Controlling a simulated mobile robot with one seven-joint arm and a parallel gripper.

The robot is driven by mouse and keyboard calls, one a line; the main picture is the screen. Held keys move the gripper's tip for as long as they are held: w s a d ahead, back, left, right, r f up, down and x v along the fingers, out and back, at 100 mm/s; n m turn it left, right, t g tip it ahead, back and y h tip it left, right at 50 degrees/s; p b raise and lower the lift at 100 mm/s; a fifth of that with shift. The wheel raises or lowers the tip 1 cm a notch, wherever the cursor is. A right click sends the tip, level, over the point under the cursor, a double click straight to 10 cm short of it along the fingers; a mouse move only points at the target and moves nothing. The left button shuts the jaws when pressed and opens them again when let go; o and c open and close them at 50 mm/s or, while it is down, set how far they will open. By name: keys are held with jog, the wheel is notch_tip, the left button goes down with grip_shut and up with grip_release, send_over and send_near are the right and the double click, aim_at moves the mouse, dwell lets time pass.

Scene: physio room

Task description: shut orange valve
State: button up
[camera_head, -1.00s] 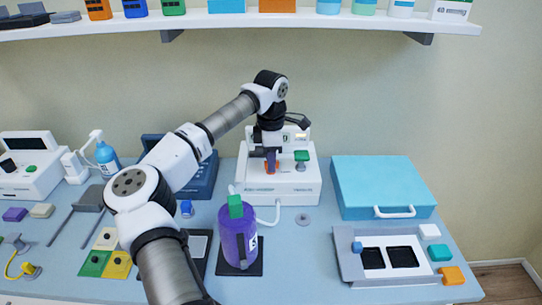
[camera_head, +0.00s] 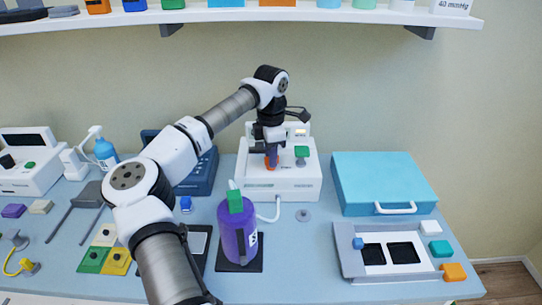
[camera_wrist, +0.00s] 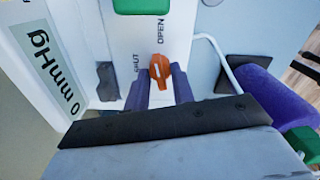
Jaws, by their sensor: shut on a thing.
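The orange valve (camera_wrist: 159,71) is a small knob on the top face of a white unit (camera_wrist: 118,36). Printed words SHUT and OPEN stand to its left and upper right in the wrist view. The knob lies nearly upright in that picture, between the two words. My gripper (camera_wrist: 160,92) reaches it with purple fingers on both sides, shut on the knob. In the head view my gripper (camera_head: 271,156) points down at the unit, and the orange valve (camera_head: 270,163) is partly hidden behind the fingers.
A green knob (camera_head: 302,152) stands right of the valve. A purple bottle with a green cap (camera_head: 237,235) stands in front, joined by a white tube. A turquoise case (camera_head: 382,180) and a grey tray (camera_head: 350,268) are to the right. A display (camera_wrist: 48,65) reads 0 mmHg.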

jog(key=n+b, duration=0.1)
jog(key=n, duration=0.3)
jog(key=shift+n+b, duration=0.3)
jog(key=shift+b, duration=0.05)
jog(key=n+b, duration=0.1)
jog(key=n, duration=0.2)
jog(key=shift+n, duration=0.3)
jog(key=n+b, duration=0.1)
jog(key=n, duration=0.3)
jog(key=shift+n+b, duration=0.55)
jog(key=shift+n, duration=0.95)
jog(key=shift+r, duration=0.1)
jog(key=o, duration=0.6)
jog(key=shift+o, duration=0.2)
